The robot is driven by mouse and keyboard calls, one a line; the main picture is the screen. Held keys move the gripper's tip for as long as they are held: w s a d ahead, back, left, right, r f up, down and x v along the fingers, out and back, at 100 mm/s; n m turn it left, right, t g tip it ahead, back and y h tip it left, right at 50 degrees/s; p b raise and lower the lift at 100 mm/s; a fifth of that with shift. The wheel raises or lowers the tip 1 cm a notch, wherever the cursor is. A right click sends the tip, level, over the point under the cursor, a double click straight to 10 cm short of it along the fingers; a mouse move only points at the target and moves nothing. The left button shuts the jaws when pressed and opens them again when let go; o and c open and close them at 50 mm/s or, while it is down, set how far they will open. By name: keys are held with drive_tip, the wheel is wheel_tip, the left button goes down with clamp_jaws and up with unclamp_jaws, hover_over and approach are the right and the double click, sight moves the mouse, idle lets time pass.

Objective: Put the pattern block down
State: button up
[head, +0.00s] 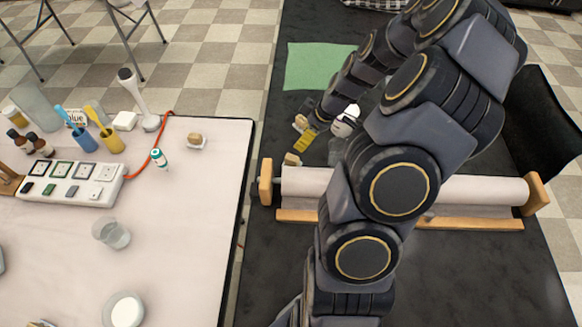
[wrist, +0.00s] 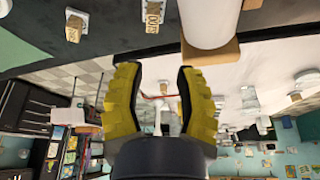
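My gripper (head: 304,142) is low over the dark table, left of my arm in the head view. In the wrist view its two yellow fingers (wrist: 158,75) stand wide apart with nothing held between them. A small light wooden block (head: 292,159) lies on the dark table just below the fingers in the head view; I cannot tell for sure that it is the pattern block. At the top of the wrist view are a wooden piece (wrist: 75,25) and a wooden piece with dark lettering (wrist: 153,15).
A paper roll (head: 480,189) on wooden supports crosses the dark table in front of the gripper. A green mat (head: 318,66) lies beyond it. A white-and-dark container (head: 346,121) stands right of the fingers. The white table (head: 190,240) at left holds cups, bottles and another block (head: 196,139).

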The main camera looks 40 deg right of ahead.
drive_tip(key=s+a+r+g, duration=0.1)
drive_tip(key=a+r+g, duration=0.1)
drive_tip(key=a+r, duration=0.45)
drive_tip(key=s+a+r+g, duration=0.15)
drive_tip(key=a+r, duration=0.25)
drive_tip(key=a, duration=0.6)
drive_tip(key=s+a+r+m+g+h, duration=0.1)
drive_tip(key=s+a+r+m, duration=0.1)
drive_tip(key=s, duration=0.6)
drive_tip(key=s+a+r+m+g, duration=0.1)
drive_tip(key=s+a+r+m, duration=0.1)
drive_tip(key=s+a+r, duration=0.2)
drive_tip(key=s+a, duration=0.2)
drive_tip(key=s, duration=0.2)
drive_tip(key=shift+r+m+h, duration=0.2)
drive_tip(key=shift+m+h, duration=0.1)
drive_tip(key=shift+h, duration=0.1)
drive_tip(key=o, duration=0.7)
